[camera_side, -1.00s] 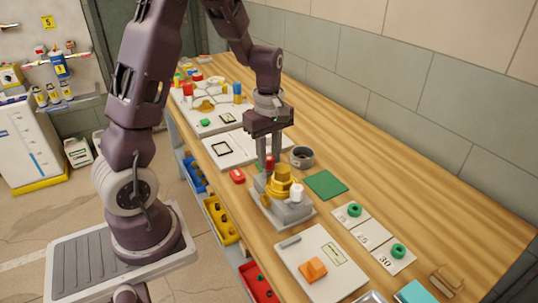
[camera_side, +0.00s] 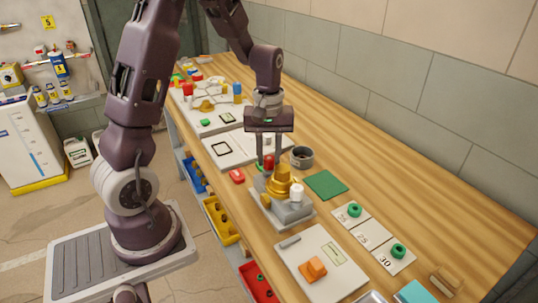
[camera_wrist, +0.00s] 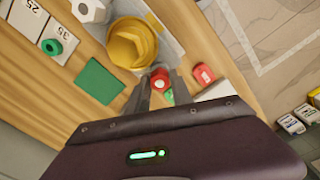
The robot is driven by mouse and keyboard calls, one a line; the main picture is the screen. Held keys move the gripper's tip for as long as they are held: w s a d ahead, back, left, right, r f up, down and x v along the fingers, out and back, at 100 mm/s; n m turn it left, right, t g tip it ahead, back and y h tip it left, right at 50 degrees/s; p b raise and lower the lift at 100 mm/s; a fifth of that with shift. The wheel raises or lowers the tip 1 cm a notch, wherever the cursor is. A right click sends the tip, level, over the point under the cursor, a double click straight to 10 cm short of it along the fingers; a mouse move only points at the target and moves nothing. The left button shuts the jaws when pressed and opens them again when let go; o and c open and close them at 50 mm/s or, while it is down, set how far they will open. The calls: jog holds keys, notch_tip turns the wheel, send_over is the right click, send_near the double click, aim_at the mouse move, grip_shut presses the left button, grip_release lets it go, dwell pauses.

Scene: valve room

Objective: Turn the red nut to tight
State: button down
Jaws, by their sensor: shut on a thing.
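The red nut (camera_side: 268,162) is on the far side of the grey valve block (camera_side: 268,208), behind the yellow valve part (camera_side: 281,184). My gripper (camera_side: 269,164) points down with its fingers on either side of the nut and is shut on it. In the wrist view the red nut (camera_wrist: 160,79) shows between the fingertips of my gripper (camera_wrist: 160,84), close to the yellow part (camera_wrist: 132,43). A small green piece (camera_wrist: 168,96) shows below the nut there. Any tightness mark on the nut is too small to read.
A separate red piece (camera_side: 237,176) lies left of the block. A dark round cup (camera_side: 302,157) stands close on the right, by a green mat (camera_side: 326,185). A white cap (camera_side: 297,192) rises from the block's front. Numbered cards (camera_side: 374,235) lie to the right.

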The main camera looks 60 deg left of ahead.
jog(key=m, duration=0.5)
jog(key=shift+m, duration=2.5)
jog(key=c, duration=1.1)
grip_release()
